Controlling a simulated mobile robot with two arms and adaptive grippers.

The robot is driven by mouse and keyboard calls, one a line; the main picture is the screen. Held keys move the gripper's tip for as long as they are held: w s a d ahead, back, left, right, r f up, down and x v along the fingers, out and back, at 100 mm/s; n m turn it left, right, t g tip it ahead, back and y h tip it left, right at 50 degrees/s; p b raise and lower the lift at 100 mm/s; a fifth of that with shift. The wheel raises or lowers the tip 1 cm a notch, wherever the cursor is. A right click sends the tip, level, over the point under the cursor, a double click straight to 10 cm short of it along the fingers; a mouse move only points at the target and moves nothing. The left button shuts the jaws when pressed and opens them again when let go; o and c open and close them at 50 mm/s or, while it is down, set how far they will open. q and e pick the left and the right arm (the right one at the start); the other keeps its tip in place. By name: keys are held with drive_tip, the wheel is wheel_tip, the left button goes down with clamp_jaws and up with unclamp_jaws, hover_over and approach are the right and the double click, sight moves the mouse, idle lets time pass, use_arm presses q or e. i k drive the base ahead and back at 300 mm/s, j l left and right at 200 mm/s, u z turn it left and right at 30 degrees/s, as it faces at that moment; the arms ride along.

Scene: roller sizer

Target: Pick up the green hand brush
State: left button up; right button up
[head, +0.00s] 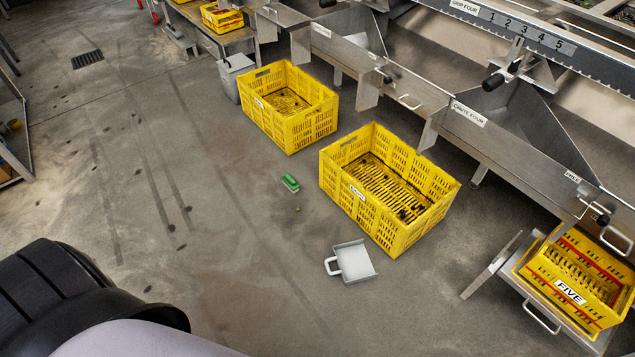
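The green hand brush (290,183) is a small green block lying on the concrete floor near the middle of the head view. It is apart from the yellow crates to its right and above it. Neither of my grippers shows in this view. Only dark and pale parts of my own body show at the bottom left.
A yellow crate (324,181) stands right of the brush, and another yellow crate (267,128) stands beyond it. A grey dustpan (355,262) and a tiny yellow-green object (298,209) lie nearby. Steel chutes (490,140) line the right. The floor to the left is open.

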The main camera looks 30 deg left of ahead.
sight(288, 181)
drive_tip(key=i+j+z, duration=0.15)
drive_tip(key=j+z, duration=0.15)
drive_tip(key=i+j+z, duration=0.1)
drive_tip(key=j+z, duration=0.55)
drive_tip(key=j, duration=0.15)
